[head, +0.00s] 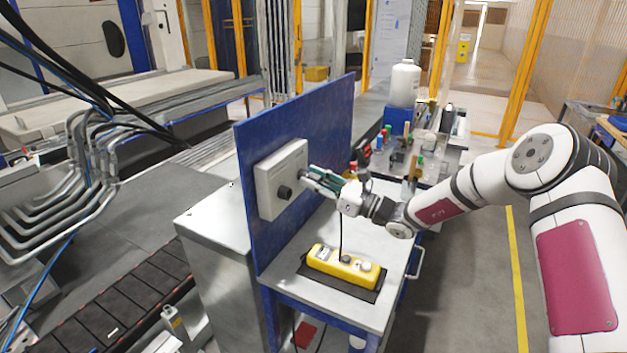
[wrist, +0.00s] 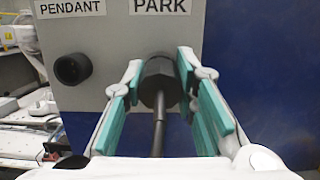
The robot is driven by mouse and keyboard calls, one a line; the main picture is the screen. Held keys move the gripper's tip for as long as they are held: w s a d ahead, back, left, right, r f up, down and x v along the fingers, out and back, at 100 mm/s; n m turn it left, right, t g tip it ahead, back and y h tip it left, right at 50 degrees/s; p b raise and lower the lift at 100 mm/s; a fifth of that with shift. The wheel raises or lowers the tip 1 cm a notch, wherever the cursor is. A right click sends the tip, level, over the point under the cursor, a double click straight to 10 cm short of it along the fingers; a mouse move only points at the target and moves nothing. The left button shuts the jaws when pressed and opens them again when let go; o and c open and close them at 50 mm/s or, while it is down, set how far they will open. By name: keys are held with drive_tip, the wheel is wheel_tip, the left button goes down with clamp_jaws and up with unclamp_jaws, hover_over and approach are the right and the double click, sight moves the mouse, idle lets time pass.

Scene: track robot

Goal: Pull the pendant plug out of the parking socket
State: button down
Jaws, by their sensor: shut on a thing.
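The black pendant plug (wrist: 157,84) sits between my gripper's (wrist: 162,95) teal finger pads in the wrist view, under the PARK label. Its cable (wrist: 158,132) runs back toward me. In the head view my gripper (head: 320,181) reaches left to the grey socket box (head: 267,192) on the blue panel. The plug meets the box at the parking socket, which is hidden behind it; I cannot tell how deep it sits. The empty-looking black PENDANT socket (wrist: 72,69) is to the left; it also shows in the head view (head: 285,192).
A yellow pendant (head: 343,262) lies on a dark mat on the bench (head: 300,222) below my arm. The blue panel (head: 325,118) stands upright behind the box. Bottles and tools crowd a farther table. A conveyor and bent grey pipes (head: 60,215) are at left.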

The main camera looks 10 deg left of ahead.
sight(320, 180)
drive_tip(key=shift+d, duration=0.35)
idle(0.4)
drive_tip(key=shift+r+p+v, duration=0.2)
drive_tip(key=shift+p+v, duration=0.15)
drive_tip(key=shift+v, duration=0.6)
drive_tip(key=shift+r+p+v, duration=0.2)
drive_tip(key=shift+p+v, duration=0.1)
drive_tip(key=shift+v, duration=0.7)
drive_tip(key=shift+s, duration=0.2)
